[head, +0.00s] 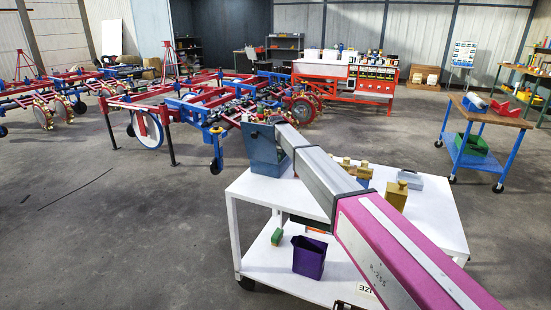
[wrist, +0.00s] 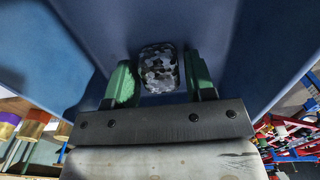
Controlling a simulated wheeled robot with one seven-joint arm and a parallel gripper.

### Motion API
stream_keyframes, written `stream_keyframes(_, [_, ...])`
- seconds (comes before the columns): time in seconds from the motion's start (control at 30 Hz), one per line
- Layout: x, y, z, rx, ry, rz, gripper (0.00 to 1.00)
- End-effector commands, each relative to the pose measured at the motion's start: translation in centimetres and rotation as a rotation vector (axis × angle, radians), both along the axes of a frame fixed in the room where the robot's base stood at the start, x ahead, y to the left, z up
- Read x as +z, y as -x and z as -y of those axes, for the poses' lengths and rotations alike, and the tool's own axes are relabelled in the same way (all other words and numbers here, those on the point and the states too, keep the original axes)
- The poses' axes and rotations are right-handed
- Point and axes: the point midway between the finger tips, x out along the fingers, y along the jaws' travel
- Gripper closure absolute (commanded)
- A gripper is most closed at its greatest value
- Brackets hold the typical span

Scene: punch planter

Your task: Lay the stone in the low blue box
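The stone (wrist: 160,68) is a rounded block speckled in black, grey and white. In the wrist view it lies between the two green fingertips of my gripper (wrist: 161,82), very close to both. I cannot tell whether the fingers press on it or stand just clear. Blue walls (wrist: 235,45) surround the stone and fingers. In the head view, a blue-grey box (head: 264,152) stands on the white cart's far left corner, and my arm ends at it. The stone and the fingers are hidden there.
The white cart (head: 245,190) also carries brass-coloured blocks (head: 396,195) and a grey case (head: 411,180). A purple bin (head: 309,258) and a small green block (head: 277,237) are on its lower shelf. Red and blue farm machinery (head: 215,110) stands behind.

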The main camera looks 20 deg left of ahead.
Motion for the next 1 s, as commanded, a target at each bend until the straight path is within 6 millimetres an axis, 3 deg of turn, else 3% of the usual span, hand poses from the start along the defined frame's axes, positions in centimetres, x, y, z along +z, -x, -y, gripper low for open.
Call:
stream_keyframes(0.33, [0.1,0.0,0.0,0.000,0.000,0.000,0.37])
stream_keyframes(0.47, [1.1,0.0,0.0,0.000,0.000,0.001,0.37])
stream_keyframes(1.0, [10.7,0.0,0.0,0.000,0.000,0.000,0.37])
